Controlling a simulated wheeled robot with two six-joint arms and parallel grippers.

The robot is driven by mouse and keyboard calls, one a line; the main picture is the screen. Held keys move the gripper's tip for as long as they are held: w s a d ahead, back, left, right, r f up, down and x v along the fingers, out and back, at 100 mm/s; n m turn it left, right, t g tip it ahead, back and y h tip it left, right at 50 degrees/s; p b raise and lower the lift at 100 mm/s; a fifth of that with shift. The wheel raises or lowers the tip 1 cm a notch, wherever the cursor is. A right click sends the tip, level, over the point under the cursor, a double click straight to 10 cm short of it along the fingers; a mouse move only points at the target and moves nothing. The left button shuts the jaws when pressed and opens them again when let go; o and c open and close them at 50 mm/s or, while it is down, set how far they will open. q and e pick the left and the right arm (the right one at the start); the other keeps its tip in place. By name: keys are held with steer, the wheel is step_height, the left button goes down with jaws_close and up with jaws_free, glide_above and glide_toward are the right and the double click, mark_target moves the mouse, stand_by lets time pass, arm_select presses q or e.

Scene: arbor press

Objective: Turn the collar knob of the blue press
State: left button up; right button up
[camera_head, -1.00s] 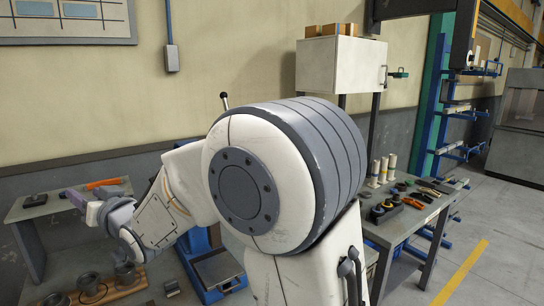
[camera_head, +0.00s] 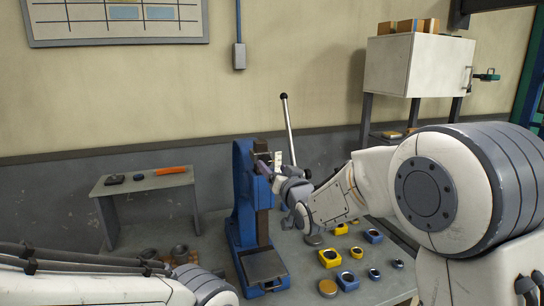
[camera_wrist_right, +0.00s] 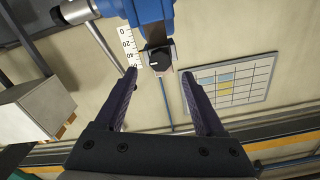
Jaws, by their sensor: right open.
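The blue press (camera_head: 243,190) stands upright on the bench, with its long lever (camera_head: 288,128) rising to the right. My right gripper (camera_head: 266,166) is at the upper part of the press, on its right side. In the right wrist view, the dark round collar knob (camera_wrist_right: 160,57) with a pale mark sits at the end of the press's ram, beside a white scale (camera_wrist_right: 131,45). My right gripper (camera_wrist_right: 158,76) is open there, its two fingers apart on either side of the knob, with gaps visible. In the head view the knob is not clearly visible. My left gripper is out of view.
Yellow and blue blocks (camera_head: 330,258) with holes lie on the bench right of the press. A small grey stand (camera_head: 140,186) holds an orange-handled item at the left. A white cabinet (camera_head: 400,65) is at the back right. My left arm crosses the bottom left.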

mark_target(267, 161)
steer(key=p+x, duration=0.1)
steer(key=x, duration=0.3)
steer(key=shift+r+p, duration=0.15)
steer(key=shift+p, duration=0.2)
steer(key=shift+w+a, duration=0.2)
steer(key=shift+w, duration=0.3)
jaws_close()
